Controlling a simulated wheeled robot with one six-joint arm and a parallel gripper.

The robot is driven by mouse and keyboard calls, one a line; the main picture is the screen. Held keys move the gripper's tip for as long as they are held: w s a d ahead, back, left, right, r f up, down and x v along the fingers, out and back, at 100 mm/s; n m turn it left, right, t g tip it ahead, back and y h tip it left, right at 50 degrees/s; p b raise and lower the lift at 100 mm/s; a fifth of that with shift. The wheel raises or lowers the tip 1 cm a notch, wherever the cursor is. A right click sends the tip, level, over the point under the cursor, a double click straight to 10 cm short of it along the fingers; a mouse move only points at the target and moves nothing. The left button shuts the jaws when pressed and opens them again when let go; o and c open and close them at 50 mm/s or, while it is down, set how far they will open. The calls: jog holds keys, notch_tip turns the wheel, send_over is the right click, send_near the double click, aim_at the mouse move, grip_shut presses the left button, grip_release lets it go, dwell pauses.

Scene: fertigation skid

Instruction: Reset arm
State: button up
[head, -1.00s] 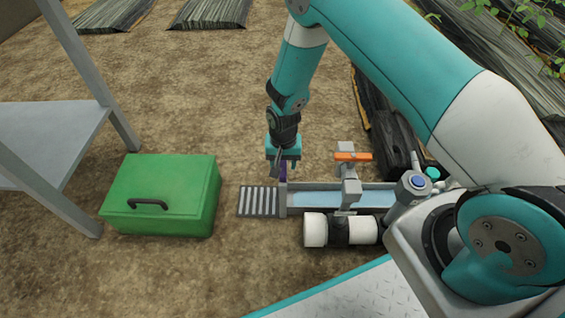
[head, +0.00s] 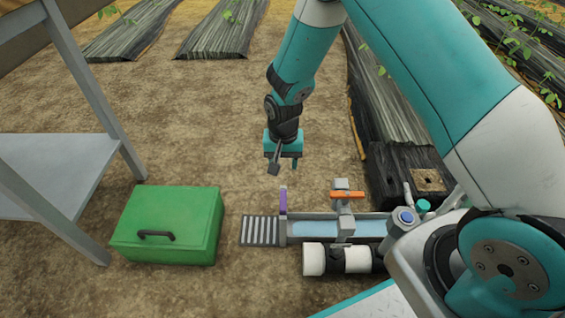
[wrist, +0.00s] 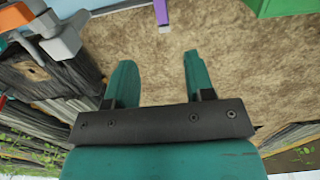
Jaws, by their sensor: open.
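My gripper (head: 283,166) hangs at the end of my teal arm, above bare soil and just behind the skid trough. In the wrist view my gripper (wrist: 156,75) shows two teal fingers spread apart with only soil between them. A purple upright piece (head: 283,200) stands at the left end of the grey trough (head: 309,240), in front of and below the gripper, apart from it. The purple piece also shows at the top of the wrist view (wrist: 162,14).
A valve with an orange handle (head: 347,195) rises from the trough, with a white cylinder (head: 314,259) in front. A slatted grate (head: 261,231) lies left of the trough. A green box (head: 169,225) and grey shelf stand (head: 70,170) are farther left. Open soil lies behind.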

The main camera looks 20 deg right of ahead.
dwell(0.3)
jog(key=s+a+r+n+y, duration=0.1)
jog(key=s+r, duration=0.1)
jog(key=r, duration=0.4)
jog(key=s+a+r+n, duration=0.1)
jog(key=a+r+n, duration=0.1)
jog(key=r, duration=0.5)
jog(key=s+a+r+n+y+p, duration=0.25)
jog(key=s+r+n, duration=0.55)
jog(key=s+r, duration=1.25)
notch_tip(320, 180, up, 37)
jog(key=s+p, duration=0.1)
jog(key=p, duration=3.7)
jog(key=shift+s+d+y, duration=0.25)
jog(key=shift+d+y, duration=0.1)
jog(key=shift+d, duration=0.05)
jog(key=shift+r, duration=0.1)
